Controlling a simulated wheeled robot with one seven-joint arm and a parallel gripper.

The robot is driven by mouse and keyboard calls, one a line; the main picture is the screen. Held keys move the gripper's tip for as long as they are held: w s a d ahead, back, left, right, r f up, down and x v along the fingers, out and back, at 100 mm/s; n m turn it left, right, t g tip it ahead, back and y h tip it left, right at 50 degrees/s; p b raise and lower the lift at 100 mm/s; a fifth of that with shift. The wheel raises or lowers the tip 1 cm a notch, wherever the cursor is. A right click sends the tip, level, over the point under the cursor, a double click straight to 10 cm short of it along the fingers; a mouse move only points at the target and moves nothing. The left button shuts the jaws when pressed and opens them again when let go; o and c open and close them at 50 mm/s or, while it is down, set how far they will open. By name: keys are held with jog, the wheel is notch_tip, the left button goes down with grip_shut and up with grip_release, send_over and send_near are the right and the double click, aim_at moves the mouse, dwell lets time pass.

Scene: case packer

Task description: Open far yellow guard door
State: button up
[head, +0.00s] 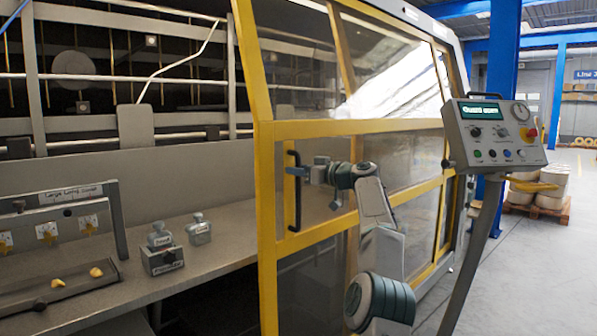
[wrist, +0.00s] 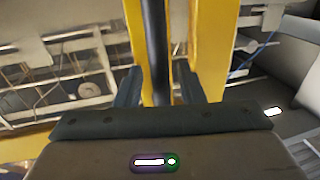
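A yellow-framed guard door (head: 265,200) with clear panels stands in the middle of the head view. A black vertical bar handle (head: 293,215) is on its left part. My gripper (head: 297,171) is at the upper half of this handle. In the wrist view the handle (wrist: 156,45) runs between the two dark fingers of my gripper (wrist: 159,78), with gaps visible beside it, so the fingers look open around it. The yellow frame (wrist: 215,50) is close beside it. A second dark handle (head: 448,163) shows farther right, partly behind the control panel.
A control panel (head: 497,135) on a slanted post, its display reading "Guard open", stands at right. A grey bench (head: 215,235) with small labelled blocks is at left, before the uncovered machine interior. A blue column (head: 503,50) and clear floor (head: 550,250) lie right.

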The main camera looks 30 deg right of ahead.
jog(key=b+v, duration=0.5)
jog(key=v, duration=0.8)
jog(key=shift+s+d, duration=0.3)
